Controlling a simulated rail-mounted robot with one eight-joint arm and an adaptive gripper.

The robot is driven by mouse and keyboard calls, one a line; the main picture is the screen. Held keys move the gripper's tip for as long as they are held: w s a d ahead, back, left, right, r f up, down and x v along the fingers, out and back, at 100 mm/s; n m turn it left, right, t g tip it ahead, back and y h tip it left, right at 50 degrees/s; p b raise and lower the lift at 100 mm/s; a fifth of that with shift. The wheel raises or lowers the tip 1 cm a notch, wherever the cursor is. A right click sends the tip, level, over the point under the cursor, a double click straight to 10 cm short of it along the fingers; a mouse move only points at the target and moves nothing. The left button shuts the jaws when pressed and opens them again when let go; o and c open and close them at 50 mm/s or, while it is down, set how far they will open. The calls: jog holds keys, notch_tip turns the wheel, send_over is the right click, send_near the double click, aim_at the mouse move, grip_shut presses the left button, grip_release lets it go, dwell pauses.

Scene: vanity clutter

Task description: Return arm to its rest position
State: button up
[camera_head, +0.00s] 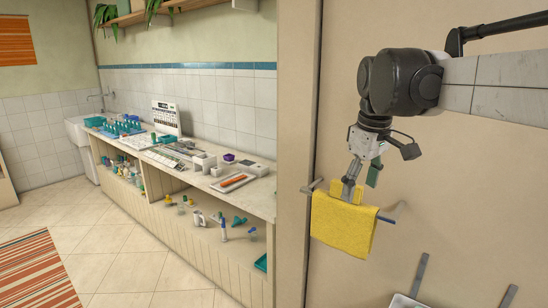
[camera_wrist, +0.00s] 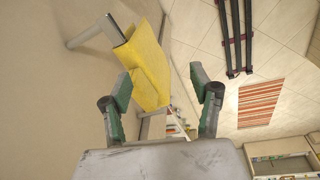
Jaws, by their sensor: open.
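My gripper (camera_head: 353,185) is at the wall on the right in the head view, pointing down just above a yellow towel (camera_head: 342,223). The towel hangs over a wall-mounted bar (camera_head: 388,219). In the wrist view my gripper (camera_wrist: 163,80) has its two green-padded fingers spread apart. The yellow towel (camera_wrist: 148,66) shows beyond and partly between them, nearer the left finger. I cannot tell whether a finger touches the cloth.
A long counter (camera_head: 262,206) with many small items runs along the tiled wall at left. A white tray (camera_head: 406,302) is at the lower right. A striped rug (camera_head: 38,270) lies on the floor. The floor between rug and counter is clear.

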jog(key=s+f+m+t, duration=0.2)
jog(key=s+f+m, duration=0.1)
jog(key=s+f, duration=0.4)
jog(key=s+f+m+t, duration=0.3)
jog(key=s+f, duration=0.5)
jog(key=s, duration=0.6)
jog(key=shift+m, duration=0.6)
